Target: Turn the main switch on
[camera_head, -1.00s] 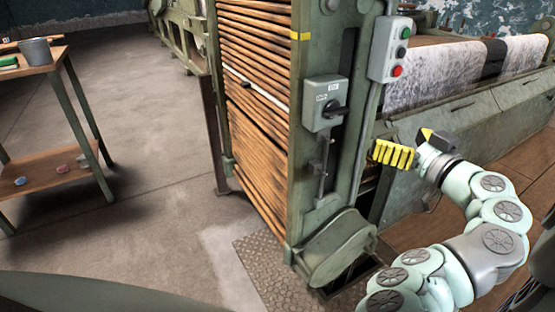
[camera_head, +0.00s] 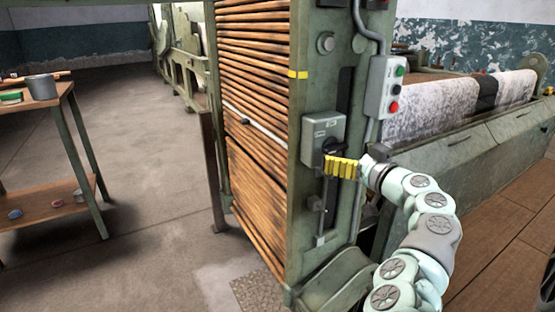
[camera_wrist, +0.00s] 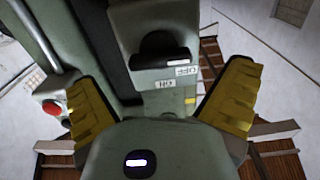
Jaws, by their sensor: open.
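The main switch is a grey box (camera_head: 313,130) on the green machine post, with a dark rotary knob (camera_head: 331,146). In the wrist view the black knob (camera_wrist: 166,46) shows on the box, with a white mark by the OFF label (camera_wrist: 182,71); the ON label (camera_wrist: 166,84) is beside it. My gripper (camera_head: 336,166), with yellow ribbed fingers, is at the box's lower right in the head view and partly overlaps it. In the wrist view the fingers are spread wide to either side of the box, with nothing between them held. I cannot tell any contact with the knob.
A push-button box (camera_head: 393,88) with green and red buttons is at the upper right of the switch; its red button (camera_wrist: 51,107) shows left in the wrist view. A conduit runs down the post. A lever (camera_head: 318,203) is below the switch. A table (camera_head: 60,92) stands left.

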